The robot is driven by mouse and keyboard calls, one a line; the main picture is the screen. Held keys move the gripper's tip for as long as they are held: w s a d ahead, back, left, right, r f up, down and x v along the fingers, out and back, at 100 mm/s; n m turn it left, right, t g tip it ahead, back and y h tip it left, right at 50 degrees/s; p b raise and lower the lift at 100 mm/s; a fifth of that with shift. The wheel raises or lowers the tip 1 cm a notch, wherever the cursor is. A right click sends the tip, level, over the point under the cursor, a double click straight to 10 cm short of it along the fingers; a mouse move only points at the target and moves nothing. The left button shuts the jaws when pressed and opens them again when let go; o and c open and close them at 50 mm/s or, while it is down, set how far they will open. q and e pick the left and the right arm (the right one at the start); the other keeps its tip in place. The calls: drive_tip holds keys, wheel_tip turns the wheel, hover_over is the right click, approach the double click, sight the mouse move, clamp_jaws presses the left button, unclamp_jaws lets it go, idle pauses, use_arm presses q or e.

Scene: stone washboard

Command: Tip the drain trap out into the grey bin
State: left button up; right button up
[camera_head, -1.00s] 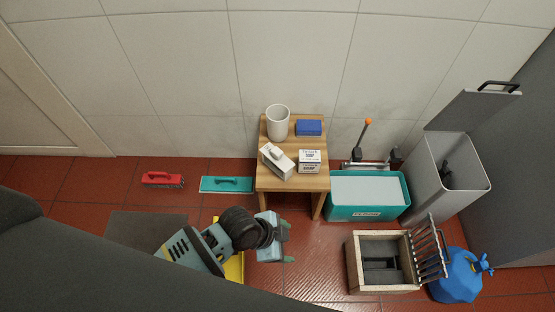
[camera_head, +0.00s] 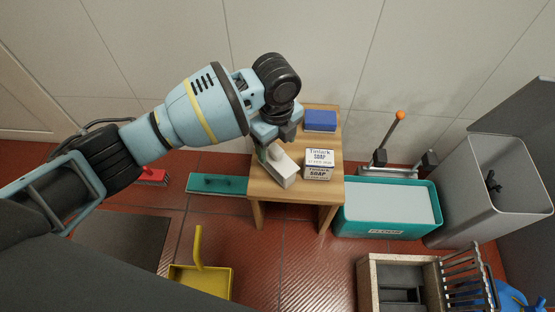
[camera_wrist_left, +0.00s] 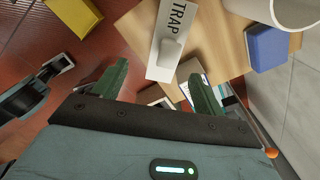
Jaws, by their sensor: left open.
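The drain trap is a white box with a raised knob (camera_head: 284,170), lying on the small wooden table (camera_head: 262,189). In the left wrist view the box (camera_wrist_left: 164,53) reads TRAP. My left gripper (camera_head: 270,141) is over the table at the trap's far end, and hides part of it. In the left wrist view its green fingers (camera_wrist_left: 158,72) are open, with the trap's knob end between them in the picture; I cannot tell any contact.
A soap box (camera_head: 319,165) and a blue block (camera_head: 320,121) share the table, with a white cup (camera_wrist_left: 296,10) at its edge. A teal tub (camera_head: 387,230) stands between table and bin. An open floor drain (camera_head: 370,285) with a raised grate (camera_head: 466,280) lies in front.

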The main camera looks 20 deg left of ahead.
sight(276, 149)
use_arm(q)
drive_tip(key=shift+w+a+r, duration=0.1)
drive_tip(key=shift+w, duration=0.05)
drive_tip(key=shift+f+b, duration=0.55)
drive_tip(key=shift+f, duration=0.8)
drive_tip(key=shift+w+f, duration=0.1)
drive_tip(key=shift+f, duration=0.1)
drive_tip(key=f+b, duration=0.1)
drive_tip(key=f, duration=0.1)
drive_tip(key=w+f+b, duration=0.1)
drive_tip(key=f+b, duration=0.1)
drive_tip(key=shift+a+f, duration=0.1)
drive_tip(key=shift+a, duration=0.1)
drive_tip(key=shift+f, duration=0.3)
drive_tip(key=shift+r, duration=0.1)
use_arm(e)
drive_tip(key=f, duration=0.4)
drive_tip(key=shift+s+f, duration=0.35)
